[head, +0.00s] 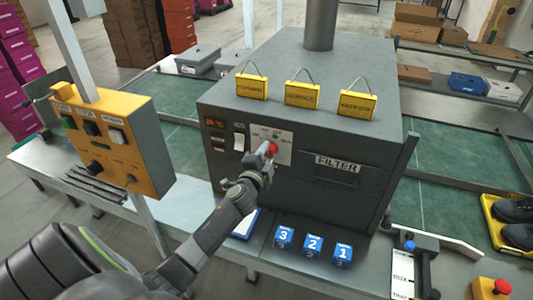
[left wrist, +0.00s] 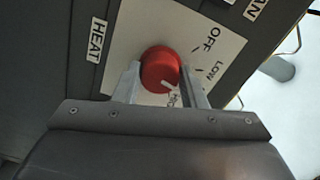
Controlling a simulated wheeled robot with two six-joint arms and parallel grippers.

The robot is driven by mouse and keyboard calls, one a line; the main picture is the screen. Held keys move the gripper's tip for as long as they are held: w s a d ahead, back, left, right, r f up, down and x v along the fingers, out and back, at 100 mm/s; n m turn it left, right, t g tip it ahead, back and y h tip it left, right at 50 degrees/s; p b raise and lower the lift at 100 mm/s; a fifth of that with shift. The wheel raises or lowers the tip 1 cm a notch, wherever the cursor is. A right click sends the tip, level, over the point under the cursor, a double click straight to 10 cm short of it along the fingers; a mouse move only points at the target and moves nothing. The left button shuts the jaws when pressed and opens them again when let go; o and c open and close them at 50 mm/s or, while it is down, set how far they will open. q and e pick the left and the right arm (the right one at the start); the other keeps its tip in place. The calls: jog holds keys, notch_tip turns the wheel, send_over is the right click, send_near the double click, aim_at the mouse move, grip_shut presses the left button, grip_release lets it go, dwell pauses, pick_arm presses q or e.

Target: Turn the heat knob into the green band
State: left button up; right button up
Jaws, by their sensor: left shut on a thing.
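The red heat knob (head: 272,148) sits on a pale dial plate (head: 284,154) on the front of the dark grey oven (head: 300,110). My left gripper (head: 266,158) reaches up to it from below. In the left wrist view the two fingers of the left gripper (left wrist: 160,88) are shut on the sides of the red knob (left wrist: 159,66). The knob's white mark points down in that picture, towards a partly hidden label beginning with H. OFF and LOW are printed to the right of the knob. I cannot make out a green band in the wrist view. My right gripper is not in view.
Blue numbered blocks (head: 313,247) stand below the oven front. A yellow control box (head: 108,143) is at left. The FILTER panel (head: 338,166) is right of the knob. Yellow tags (head: 302,95) lie on the oven top. A yellow tray (head: 493,226) holds dark shoes at far right.

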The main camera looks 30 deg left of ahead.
pick_arm(q)
jog(key=shift+m, duration=0.6)
jog(key=shift+f, duration=0.1)
jog(key=o, duration=1)
jog(key=shift+s, duration=0.1)
jog(key=b+v, duration=0.2)
jog(key=v, duration=1.5)
jog(key=shift+d, duration=0.15)
jog(key=shift+s, duration=0.1)
